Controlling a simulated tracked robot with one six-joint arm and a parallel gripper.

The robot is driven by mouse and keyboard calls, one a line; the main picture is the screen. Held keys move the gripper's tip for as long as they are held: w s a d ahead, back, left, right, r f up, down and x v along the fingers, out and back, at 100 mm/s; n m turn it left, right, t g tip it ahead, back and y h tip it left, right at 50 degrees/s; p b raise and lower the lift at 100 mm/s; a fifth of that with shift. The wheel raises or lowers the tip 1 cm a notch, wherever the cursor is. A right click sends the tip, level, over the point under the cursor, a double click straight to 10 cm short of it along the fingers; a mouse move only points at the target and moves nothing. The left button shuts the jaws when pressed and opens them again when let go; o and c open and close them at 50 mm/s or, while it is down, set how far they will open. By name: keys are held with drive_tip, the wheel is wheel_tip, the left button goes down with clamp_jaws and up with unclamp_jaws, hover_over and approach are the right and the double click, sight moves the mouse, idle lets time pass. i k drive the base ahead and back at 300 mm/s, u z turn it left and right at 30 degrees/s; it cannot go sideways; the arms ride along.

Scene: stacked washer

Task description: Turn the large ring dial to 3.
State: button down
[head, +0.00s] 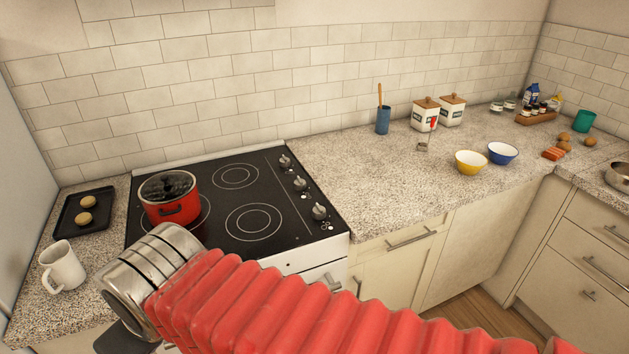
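I see no large ring dial and no washer in the head view. The only dials in sight are small silver knobs on the right side of a black cooktop (262,182): a far knob (285,160), a middle knob (300,183) and a near knob (319,211). No numbers can be read on them. My red ribbed arm with its silver joint crosses the bottom of the picture, in front of the cooktop's near edge. A dark part shows below the silver joint at the lower left. The fingers of my gripper do not show.
A red pot (171,207) stands on the cooktop. A white mug (62,267) and a black tray (72,224) are at the left. A yellow bowl (469,167) and blue bowl (503,156) stand on the right counter (375,185), which is clear near the cooktop.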

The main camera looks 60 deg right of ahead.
sight(300, 183)
drive_tip(key=z, duration=1.55)
drive_tip(key=k, duration=1.1)
drive_tip(key=z, duration=0.3)
drive_tip(key=i, duration=0.95)
drive_tip(key=u, duration=0.1)
